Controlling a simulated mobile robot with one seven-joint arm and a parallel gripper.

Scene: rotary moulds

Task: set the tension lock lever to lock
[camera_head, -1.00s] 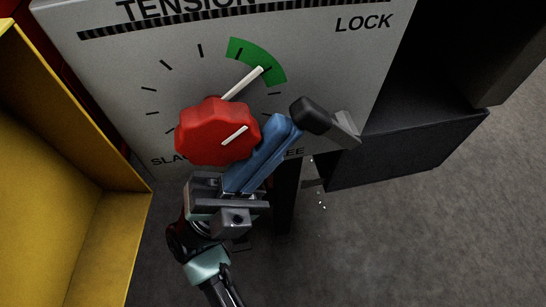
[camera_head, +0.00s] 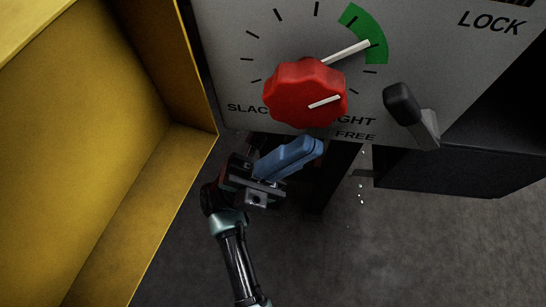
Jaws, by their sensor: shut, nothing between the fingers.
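The tension lock lever (camera_head: 402,104) has a black knob on a grey arm at the right of the tension panel (camera_head: 235,62). It lies between the word LOCK (camera_head: 491,22) above and the word FREE (camera_head: 355,136) below. My gripper (camera_head: 316,147) has blue fingers, shut and empty. It is below the red knob (camera_head: 305,93), to the lower left of the lever and apart from it in the picture. The white pointer on the dial (camera_head: 346,53) reaches the green band (camera_head: 368,34).
A large yellow open bin or housing (camera_head: 100,130) fills the left side, close to my arm. A dark box (camera_head: 450,172) stands under the panel at the right. Grey floor (camera_head: 400,250) lies open below.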

